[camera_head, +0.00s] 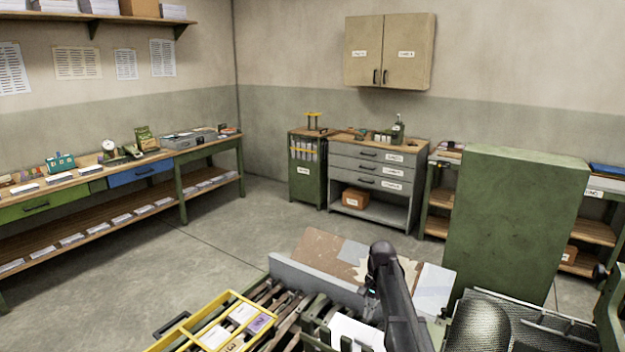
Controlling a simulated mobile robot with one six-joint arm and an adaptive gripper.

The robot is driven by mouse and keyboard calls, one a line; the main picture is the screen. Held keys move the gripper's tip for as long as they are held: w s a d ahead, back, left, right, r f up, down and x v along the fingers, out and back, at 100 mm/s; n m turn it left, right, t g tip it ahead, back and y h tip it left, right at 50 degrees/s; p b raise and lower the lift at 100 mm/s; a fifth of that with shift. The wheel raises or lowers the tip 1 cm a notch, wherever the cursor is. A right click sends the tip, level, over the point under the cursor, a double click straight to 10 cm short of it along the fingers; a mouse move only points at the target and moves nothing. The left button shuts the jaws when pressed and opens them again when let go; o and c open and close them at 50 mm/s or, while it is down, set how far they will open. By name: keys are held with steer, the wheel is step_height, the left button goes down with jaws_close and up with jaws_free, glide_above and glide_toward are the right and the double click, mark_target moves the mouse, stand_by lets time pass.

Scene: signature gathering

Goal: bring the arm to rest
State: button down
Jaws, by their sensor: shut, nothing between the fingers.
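My dark arm (402,315) rises from the bottom edge, right of centre, to a rounded black joint. It stands in front of a board with brown and pale patches (322,250). I cannot make out my gripper or its fingers in this view. Nothing held shows along the visible part of the arm.
A yellow-framed tray (183,339) with cards lies at the bottom, left of the arm. A tall green cabinet (515,215) stands close on the right. A long workbench (75,191) lines the left wall; a grey drawer unit (370,160) stands at the back. Floor between is clear.

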step_height(320, 180, up, 19)
steer(key=p, duration=1.8)
steer(key=shift+r, duration=0.2)
